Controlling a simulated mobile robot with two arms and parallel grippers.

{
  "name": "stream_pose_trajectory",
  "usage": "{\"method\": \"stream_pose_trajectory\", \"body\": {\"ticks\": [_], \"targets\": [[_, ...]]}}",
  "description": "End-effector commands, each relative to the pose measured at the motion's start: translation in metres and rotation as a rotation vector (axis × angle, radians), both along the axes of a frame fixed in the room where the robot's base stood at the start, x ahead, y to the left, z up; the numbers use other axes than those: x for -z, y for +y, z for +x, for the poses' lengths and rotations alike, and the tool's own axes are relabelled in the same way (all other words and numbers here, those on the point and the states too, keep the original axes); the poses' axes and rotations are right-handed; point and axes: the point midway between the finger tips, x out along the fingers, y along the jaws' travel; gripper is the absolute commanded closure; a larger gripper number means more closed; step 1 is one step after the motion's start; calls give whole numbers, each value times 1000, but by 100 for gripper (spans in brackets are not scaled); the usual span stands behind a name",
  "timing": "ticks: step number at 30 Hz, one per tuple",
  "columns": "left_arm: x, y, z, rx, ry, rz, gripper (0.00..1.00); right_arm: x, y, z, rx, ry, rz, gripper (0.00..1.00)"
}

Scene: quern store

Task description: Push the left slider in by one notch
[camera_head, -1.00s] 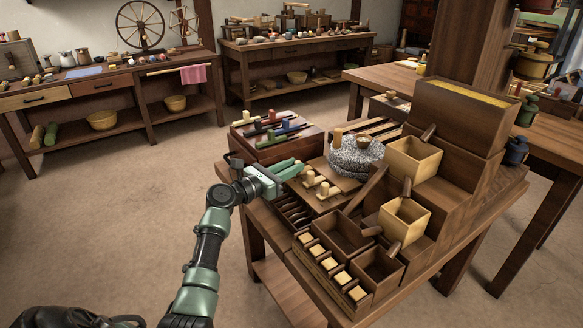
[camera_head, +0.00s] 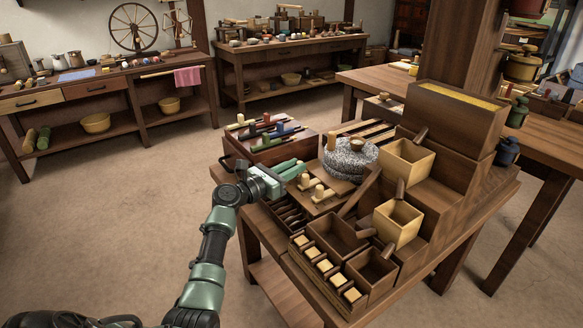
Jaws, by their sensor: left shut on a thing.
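Two short pale pegs, the left one (camera_head: 305,180) and the right one (camera_head: 319,190), stand on a wooden board in front of the grey stone quern (camera_head: 348,160). They look like slider handles, but notches are too small to make out. My left gripper (camera_head: 298,167) reaches in from the left, its green fingers low over the board's left edge, just behind the left peg. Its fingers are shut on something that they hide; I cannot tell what. My right gripper is not in view.
A dark box with coloured bars (camera_head: 264,140) stands behind my left gripper. A slotted rack (camera_head: 289,215) lies below it. Open wooden bins (camera_head: 335,235) and a stepped block with a tall hopper (camera_head: 452,118) crowd the right side. Floor (camera_head: 120,230) at left is clear.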

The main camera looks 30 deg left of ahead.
Motion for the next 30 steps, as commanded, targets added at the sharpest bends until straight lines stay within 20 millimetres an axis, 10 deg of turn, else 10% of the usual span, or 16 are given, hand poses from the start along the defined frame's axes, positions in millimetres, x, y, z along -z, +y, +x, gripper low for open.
{"method": "stream_pose_trajectory", "body": {"ticks": [1,2,4,14,30], "targets": [[-2,0,1,-1,-5,2,100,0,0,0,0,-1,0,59],[-2,0,1,-1,-5,2,72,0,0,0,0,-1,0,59],[-2,0,1,-1,-5,2,59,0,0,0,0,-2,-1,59],[-2,1,-2,-1,-3,1,59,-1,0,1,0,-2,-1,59],[-2,16,-71,1,-3,0,59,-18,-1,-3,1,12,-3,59]]}}
